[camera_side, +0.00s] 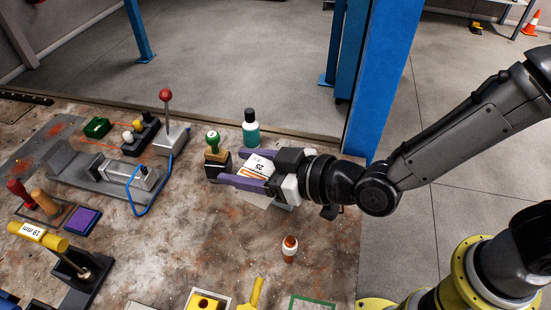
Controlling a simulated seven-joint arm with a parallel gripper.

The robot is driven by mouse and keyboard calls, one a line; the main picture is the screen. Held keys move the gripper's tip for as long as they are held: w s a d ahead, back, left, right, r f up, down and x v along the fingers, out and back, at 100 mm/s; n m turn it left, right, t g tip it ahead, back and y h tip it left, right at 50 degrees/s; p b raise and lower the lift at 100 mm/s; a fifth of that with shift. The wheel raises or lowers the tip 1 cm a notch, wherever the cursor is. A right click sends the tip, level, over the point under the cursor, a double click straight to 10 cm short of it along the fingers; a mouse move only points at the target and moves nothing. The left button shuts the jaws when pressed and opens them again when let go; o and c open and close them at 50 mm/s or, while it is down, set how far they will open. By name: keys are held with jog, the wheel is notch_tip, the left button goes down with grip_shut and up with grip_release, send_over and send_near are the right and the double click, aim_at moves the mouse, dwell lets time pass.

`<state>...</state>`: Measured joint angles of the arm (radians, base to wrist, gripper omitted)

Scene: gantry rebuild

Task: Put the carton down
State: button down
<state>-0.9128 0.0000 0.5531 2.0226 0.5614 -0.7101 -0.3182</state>
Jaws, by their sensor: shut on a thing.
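My gripper (232,171) reaches in from the right, low over the far right part of the workbench (215,245). Its two purple fingers are shut on a white and orange carton (257,168) with dark print. The carton lies between the fingers, partly covered by them and by the gripper body. I cannot tell whether its underside touches the bench.
A teal bottle (251,132) and a stamp with a green top (213,143) stand close to the gripper. A small brown bottle (289,248) stands nearer. A red-knobbed lever (167,120) is to the left. A blue post (383,80) rises behind. The bench's middle is mostly clear.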

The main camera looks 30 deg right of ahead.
jog(key=d+m+t+h, duration=0.2)
jog(key=d+m+h, duration=0.45)
jog(key=d, duration=1.55)
jog(key=shift+h, duration=0.35)
jog(key=w+a+f, duration=0.1)
jog(key=w+f, duration=0.1)
jog(key=w, duration=0.2)
jog(key=w+a+f, duration=0.1)
jog(key=w+f, duration=0.2)
jog(key=w, duration=0.1)
jog(key=w+a+f, duration=0.1)
jog(key=w+f, duration=0.2)
jog(key=w, duration=0.1)
jog(key=shift+w+a, duration=0.25)
jog(key=shift+a, duration=0.05)
jog(key=shift+w+a+f, duration=0.1)
jog(key=shift+w+f, duration=0.2)
jog(key=shift+f, duration=0.15)
jog(key=shift+w+f, duration=0.1)
jog(key=shift+f, duration=1.5)
jog(key=shift+f, duration=0.15)
jog(key=shift+c, duration=0.6)
grip_release()
